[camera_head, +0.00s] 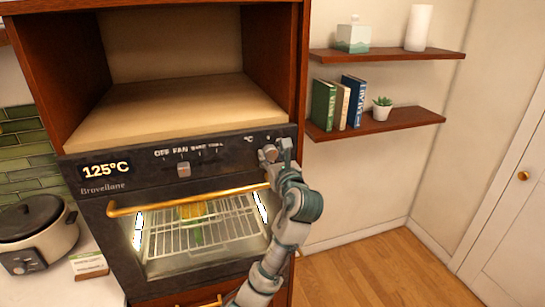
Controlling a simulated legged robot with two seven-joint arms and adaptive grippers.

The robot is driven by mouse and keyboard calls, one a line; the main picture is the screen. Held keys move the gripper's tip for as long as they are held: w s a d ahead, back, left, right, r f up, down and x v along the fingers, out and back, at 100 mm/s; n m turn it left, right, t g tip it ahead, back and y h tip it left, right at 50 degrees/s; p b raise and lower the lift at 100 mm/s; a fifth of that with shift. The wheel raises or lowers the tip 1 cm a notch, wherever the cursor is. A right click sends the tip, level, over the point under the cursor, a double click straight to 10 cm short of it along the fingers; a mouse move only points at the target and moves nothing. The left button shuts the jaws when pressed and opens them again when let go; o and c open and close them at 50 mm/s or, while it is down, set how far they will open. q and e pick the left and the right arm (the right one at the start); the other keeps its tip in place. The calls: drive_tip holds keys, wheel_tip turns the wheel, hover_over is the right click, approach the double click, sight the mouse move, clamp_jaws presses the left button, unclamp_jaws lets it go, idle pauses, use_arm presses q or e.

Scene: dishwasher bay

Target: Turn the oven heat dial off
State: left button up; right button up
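The oven (95,206) is built into a wooden cabinet, its door shut and its inside lit. Its display (106,170) reads 125°C. A grey mode knob (183,169) sits under the OFF and FAN labels on the control panel (225,160). A °C marking (248,139) is at the panel's right end. The heat dial there is hidden or not distinguishable behind my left gripper (272,153). That gripper is at the panel's right end, fingers toward the panel; whether it is open, or touches the dial, I cannot tell. My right gripper is not in view.
A gold door handle (190,194) runs across the oven below the panel, close to my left arm. An empty cabinet niche (180,105) is above. A cooker (36,234) stands on the counter at left. Shelves (385,122) hang at right above open floor (370,275).

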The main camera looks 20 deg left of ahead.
use_arm(q)
drive_tip(key=shift+f, duration=0.1)
drive_tip(key=shift+c, duration=0.3)
idle(0.3)
drive_tip(key=n+p, duration=0.4)
drive_tip(key=shift+w, duration=0.1)
drive_tip(key=shift+d+n+p, duration=0.1)
drive_tip(key=shift+n+p, duration=0.5)
drive_tip(key=shift+n, duration=0.5)
drive_tip(key=shift+f+n+p, duration=0.1)
drive_tip(key=shift+n+p, duration=0.4)
drive_tip(key=shift+n, duration=0.5)
